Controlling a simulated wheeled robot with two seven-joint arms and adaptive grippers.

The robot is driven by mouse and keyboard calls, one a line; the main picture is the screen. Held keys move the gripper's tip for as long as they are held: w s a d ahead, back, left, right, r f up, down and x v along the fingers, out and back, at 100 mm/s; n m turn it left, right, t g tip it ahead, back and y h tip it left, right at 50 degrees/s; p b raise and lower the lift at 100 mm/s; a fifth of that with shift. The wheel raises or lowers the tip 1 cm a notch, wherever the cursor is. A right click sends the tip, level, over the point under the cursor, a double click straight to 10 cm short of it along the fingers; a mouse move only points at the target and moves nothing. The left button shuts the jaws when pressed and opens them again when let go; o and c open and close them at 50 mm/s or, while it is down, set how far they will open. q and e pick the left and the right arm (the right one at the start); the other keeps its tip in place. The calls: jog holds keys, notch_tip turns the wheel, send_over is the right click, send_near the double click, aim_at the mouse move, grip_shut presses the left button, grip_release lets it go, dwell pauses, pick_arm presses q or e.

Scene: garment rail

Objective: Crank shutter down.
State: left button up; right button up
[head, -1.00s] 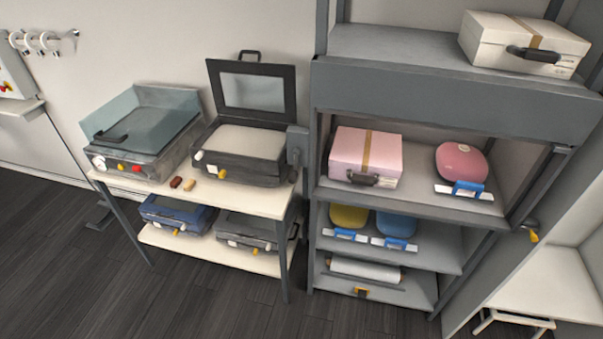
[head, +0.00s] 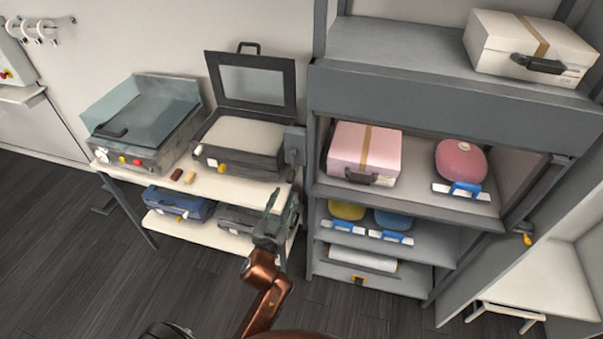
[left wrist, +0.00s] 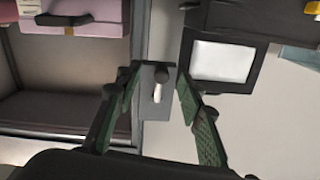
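The rack's shutter (head: 450,105) shows as a wide grey panel across the top of the open compartment that holds a pink case. A grey box with a handle, which looks like the crank (head: 295,146), is fixed on the rack's left side. In the left wrist view the crank (left wrist: 158,92) has a pale grip and sits between my fingertips in the picture, beyond them. My left gripper (head: 281,203) is open and empty, in front of and below the crank, apart from it. My right gripper is in neither view.
The pink case (head: 364,150) and a pink rounded bag (head: 461,160) stand in the compartment. A yellow-handled part (head: 526,239) is on the rack's right side. The dark floor in front is clear.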

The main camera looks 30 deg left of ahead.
aim_at(289, 182)
pick_arm(q)
jog(key=shift+r, duration=0.8)
jog(key=shift+w+a+r, duration=0.1)
jog(key=shift+w, duration=0.25)
jog(key=x, duration=0.7)
jog(key=shift+a, duration=0.2)
grip_shut()
